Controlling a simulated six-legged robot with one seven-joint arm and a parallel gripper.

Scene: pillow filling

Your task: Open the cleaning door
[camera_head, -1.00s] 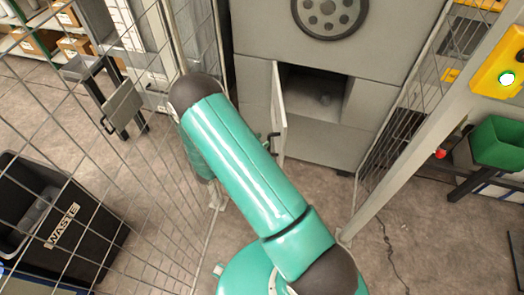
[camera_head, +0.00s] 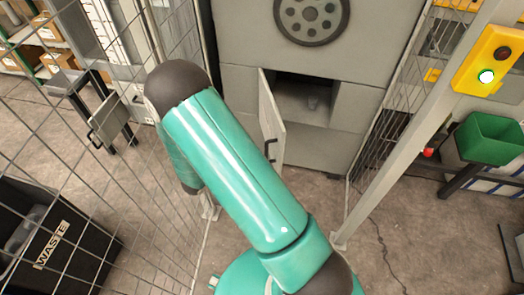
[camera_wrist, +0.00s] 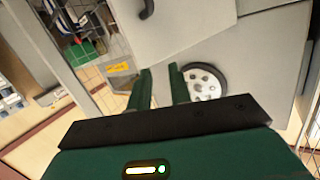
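The cleaning door (camera_head: 268,115) is a grey panel on the front of the grey machine. It stands swung outward, with the dark compartment behind it exposed. Its dark handle (camera_head: 271,150) shows on the panel's face beside my teal arm. In the wrist view, a grey panel (camera_wrist: 185,28) with a dark handle (camera_wrist: 147,9) at the top edge lies beyond my gripper (camera_wrist: 160,68). The two green fingers are apart with nothing between them, and the handle is clear of them. My gripper is hidden in the head view.
Wire mesh fencing stands on both sides. A black waste bin (camera_head: 55,245) is at lower left. A yellow button box (camera_head: 490,60) and a green bin (camera_head: 490,138) are at right. A post (camera_head: 400,140) rises right of my arm. Floor before the machine is partly free.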

